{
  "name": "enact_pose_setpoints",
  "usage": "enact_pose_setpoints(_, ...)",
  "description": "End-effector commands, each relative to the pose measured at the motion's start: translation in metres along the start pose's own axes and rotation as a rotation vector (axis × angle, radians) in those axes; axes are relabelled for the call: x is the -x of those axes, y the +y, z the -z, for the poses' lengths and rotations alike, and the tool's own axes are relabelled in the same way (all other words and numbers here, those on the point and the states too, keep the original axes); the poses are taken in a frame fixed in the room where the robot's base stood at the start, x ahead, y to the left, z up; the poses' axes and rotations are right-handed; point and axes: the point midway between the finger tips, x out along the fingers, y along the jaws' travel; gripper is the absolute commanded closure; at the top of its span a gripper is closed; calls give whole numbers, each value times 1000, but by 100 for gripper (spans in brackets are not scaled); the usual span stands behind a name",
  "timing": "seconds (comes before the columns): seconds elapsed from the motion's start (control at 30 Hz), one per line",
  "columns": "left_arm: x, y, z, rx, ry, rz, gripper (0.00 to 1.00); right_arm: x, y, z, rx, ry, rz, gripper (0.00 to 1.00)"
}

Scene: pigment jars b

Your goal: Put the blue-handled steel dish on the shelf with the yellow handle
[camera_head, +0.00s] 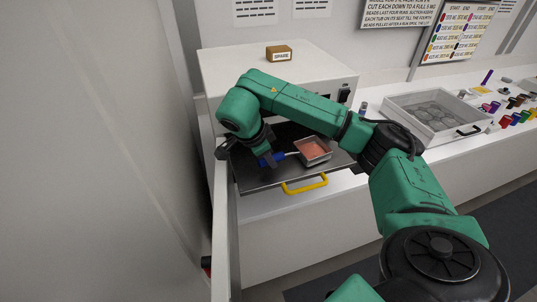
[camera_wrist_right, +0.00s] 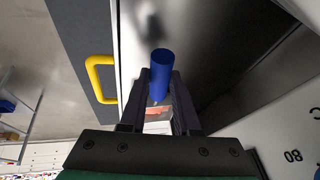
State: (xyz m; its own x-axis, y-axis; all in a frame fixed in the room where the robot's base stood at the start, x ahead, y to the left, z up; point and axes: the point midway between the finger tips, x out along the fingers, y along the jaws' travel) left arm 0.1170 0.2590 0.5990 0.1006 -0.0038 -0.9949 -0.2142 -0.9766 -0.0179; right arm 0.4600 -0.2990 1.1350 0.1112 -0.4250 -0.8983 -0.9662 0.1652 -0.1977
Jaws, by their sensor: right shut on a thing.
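The steel dish (camera_head: 313,151) is square, with a salmon-coloured filling and a blue handle (camera_head: 273,159) to its left. My right gripper (camera_head: 268,154) is shut on that handle. In the right wrist view the blue handle (camera_wrist_right: 161,72) sits between the fingers, with a bit of salmon filling below it. The dark shelf (camera_head: 257,181) juts out of a white cabinet and has a yellow handle (camera_head: 305,186) on its front edge. The dish is over the shelf; I cannot tell whether it touches. My left gripper is not in view.
The white cabinet (camera_head: 225,70) stands behind, with a small SPARE box (camera_head: 279,53) on top. Its open door (camera_head: 222,235) stands on the left. A clear-lidded tray (camera_head: 432,115) and several coloured jars are on the counter at right.

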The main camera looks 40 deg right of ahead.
Motion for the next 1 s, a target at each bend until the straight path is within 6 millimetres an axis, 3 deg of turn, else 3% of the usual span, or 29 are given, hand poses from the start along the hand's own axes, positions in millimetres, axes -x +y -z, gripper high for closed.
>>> enact_pose_setpoints(0.13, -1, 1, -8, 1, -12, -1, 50, -1, 0, 0, -1, 0, 1, 100)
enact_pose_setpoints(0.77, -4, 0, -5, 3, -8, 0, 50, -6, 1, -2, -1, 0, 1, 100)
enact_pose_setpoints(0.8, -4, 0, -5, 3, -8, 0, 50, -5, 1, -2, -1, 0, 1, 62)
enact_pose_setpoints(0.87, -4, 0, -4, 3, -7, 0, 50, -5, 1, -2, -1, 0, 1, 39)
enact_pose_setpoints(0.9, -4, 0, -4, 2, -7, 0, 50, -5, 1, -2, -1, 0, 1, 35)
enact_pose_setpoints(1.0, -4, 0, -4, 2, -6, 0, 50, -5, 1, -2, -1, 0, 1, 35)
